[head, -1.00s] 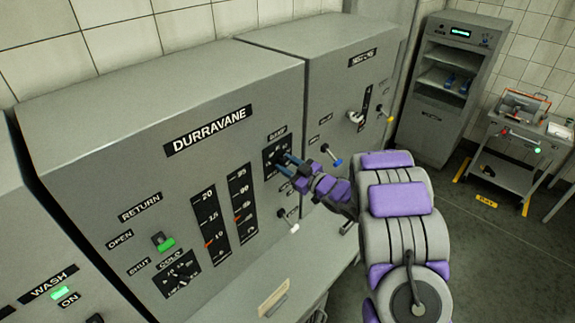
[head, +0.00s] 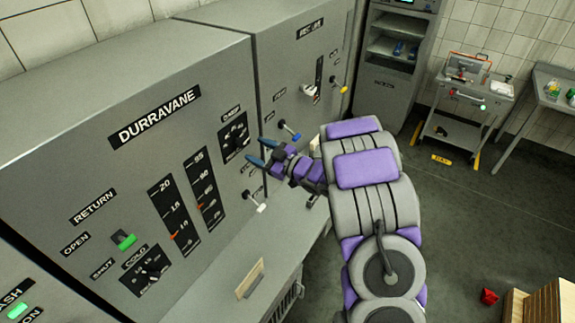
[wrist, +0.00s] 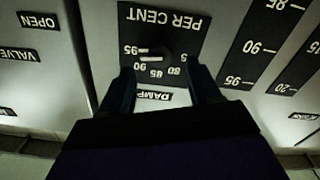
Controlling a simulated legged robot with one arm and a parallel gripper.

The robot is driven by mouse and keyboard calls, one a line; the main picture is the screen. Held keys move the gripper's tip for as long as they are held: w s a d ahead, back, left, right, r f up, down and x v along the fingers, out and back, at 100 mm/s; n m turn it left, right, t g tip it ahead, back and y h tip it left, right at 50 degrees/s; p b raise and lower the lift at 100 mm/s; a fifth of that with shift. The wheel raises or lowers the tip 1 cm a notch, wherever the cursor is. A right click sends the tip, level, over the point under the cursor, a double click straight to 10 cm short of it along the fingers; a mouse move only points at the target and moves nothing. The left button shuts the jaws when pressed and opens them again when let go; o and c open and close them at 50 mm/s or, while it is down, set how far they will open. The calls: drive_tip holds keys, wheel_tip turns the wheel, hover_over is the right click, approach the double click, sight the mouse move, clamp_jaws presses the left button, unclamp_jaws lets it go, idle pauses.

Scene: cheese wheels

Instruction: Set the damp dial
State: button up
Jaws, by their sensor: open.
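The damp dial (head: 235,137) is a black square plate with white marks on the front of the grey DURRAVANE cabinet. My gripper (head: 262,152) is open, with its two blue fingers just right of and below the dial in the head view. In the wrist view the dial (wrist: 190,44) appears upside down, with PER CENT and numbers such as 95, 90 and 85. Its dark knob (wrist: 155,57) has a pale mark near 95 and 90. My fingers (wrist: 162,88) stand on either side of the DAMP label, with nothing between them. Exact finger distance from the panel is unclear.
Two vertical scales (head: 173,213) stand left of the dial, with a COLD dial (head: 145,270) and green RETURN switch (head: 123,239) lower left. A ledge (head: 225,275) runs below.

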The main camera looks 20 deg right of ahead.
drive_tip(key=b+v, duration=0.1)
drive_tip(key=v, duration=1.1)
drive_tip(key=shift+d+f+b, duration=0.1)
drive_tip(key=shift+b, duration=0.2)
